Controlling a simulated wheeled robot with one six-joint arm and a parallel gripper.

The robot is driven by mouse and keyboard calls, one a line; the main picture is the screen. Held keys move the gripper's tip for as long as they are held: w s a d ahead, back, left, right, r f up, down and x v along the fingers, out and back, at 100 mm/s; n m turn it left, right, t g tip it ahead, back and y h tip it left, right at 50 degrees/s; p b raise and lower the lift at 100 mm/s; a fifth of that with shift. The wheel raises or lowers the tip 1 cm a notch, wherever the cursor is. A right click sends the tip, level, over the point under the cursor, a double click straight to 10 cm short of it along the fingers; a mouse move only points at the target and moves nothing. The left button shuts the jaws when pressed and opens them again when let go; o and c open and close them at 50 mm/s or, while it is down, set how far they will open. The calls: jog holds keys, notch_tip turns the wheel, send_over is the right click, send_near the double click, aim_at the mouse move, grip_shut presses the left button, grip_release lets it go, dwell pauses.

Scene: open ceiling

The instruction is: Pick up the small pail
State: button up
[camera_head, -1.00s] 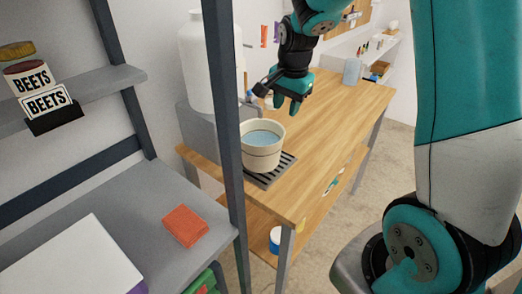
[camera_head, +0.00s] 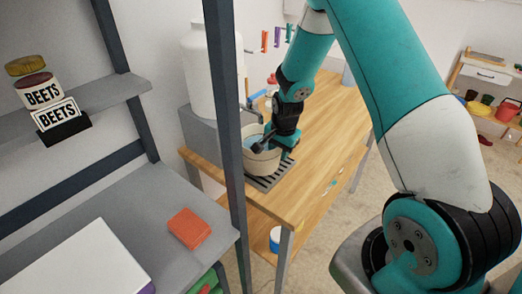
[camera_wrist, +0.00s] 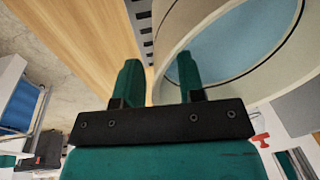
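The small pail (camera_head: 262,164) is cream-coloured with blue contents. It stands upright on a dark slatted grate (camera_head: 270,180) at the near end of the wooden table. My gripper (camera_head: 279,150) is down at the pail's right side, partly hiding its rim. In the wrist view, the pail (camera_wrist: 225,88) fills the upper right. My gripper (camera_wrist: 158,70) is open there, one finger over the table side and the other overlapping the pail's rim. The pail's edge shows between the fingers. I cannot tell whether either finger touches it.
A large white container (camera_head: 201,68) stands on a grey block behind the pail. A dark shelf post (camera_head: 226,120) rises close left of the pail. Beets cans (camera_head: 43,92) and an orange block (camera_head: 189,228) are on the grey shelving. The wooden table (camera_head: 325,120) is mostly clear beyond the pail.

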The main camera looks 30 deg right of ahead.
jog(key=shift+f, duration=0.35)
jog(key=shift+c, duration=0.4)
grip_shut()
jog(key=shift+w+r, duration=0.1)
jog(key=shift+w, duration=0.1)
dwell(0.6)
